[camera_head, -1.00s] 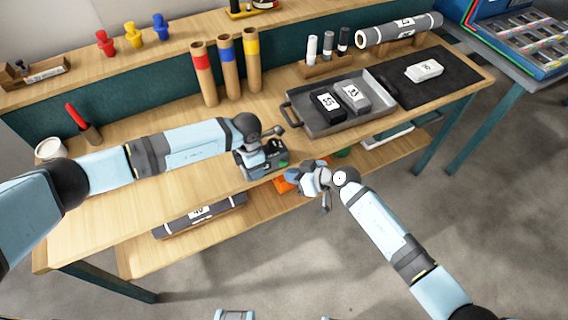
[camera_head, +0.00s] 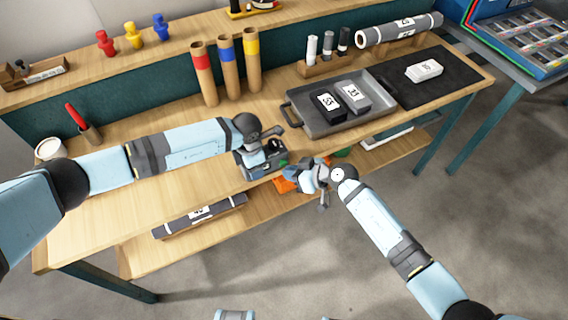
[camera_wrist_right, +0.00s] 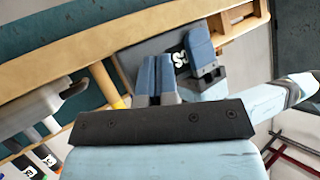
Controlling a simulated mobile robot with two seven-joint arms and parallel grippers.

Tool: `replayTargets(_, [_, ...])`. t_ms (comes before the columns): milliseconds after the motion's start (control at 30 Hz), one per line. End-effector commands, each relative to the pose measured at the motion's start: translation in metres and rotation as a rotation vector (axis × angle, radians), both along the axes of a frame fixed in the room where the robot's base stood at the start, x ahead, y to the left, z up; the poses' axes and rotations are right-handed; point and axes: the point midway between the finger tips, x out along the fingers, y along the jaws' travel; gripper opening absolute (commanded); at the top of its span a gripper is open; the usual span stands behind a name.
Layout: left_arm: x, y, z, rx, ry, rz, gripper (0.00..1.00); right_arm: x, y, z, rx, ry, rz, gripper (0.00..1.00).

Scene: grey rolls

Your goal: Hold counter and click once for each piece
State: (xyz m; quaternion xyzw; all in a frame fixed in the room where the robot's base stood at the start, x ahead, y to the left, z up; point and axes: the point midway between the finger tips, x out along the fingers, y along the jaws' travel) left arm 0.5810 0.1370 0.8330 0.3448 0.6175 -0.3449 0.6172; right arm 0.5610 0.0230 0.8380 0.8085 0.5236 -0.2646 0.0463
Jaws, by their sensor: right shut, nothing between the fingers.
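My right gripper (camera_head: 308,177) is shut and empty, just right of the device and in front of the bench edge. Its blue fingertips (camera_wrist_right: 157,72) are together in the right wrist view. A black numbered piece (camera_head: 326,104) and a grey numbered piece (camera_head: 354,96) lie in the grey tray (camera_head: 310,123). A white numbered piece (camera_head: 424,70) lies on the black mat (camera_head: 440,92).
Three cardboard tubes (camera_head: 229,75) stand behind the counter. A grey roll (camera_head: 398,30) lies at the back right, and another roll (camera_head: 199,215) on the lower shelf. An orange item (camera_head: 285,185) shows below the bench edge. The left bench top is mostly clear.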

Motion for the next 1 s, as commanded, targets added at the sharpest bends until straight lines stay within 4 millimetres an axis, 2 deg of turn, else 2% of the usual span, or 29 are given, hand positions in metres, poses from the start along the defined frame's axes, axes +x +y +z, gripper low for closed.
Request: replayTargets(1000, [-0.0003, -0.0008, 0.0003, -0.001, 0.0, -0.001, 0.26, 0.0082, 0.0049, 0.0009, 0.001, -0.002, -0.001, 0.0])
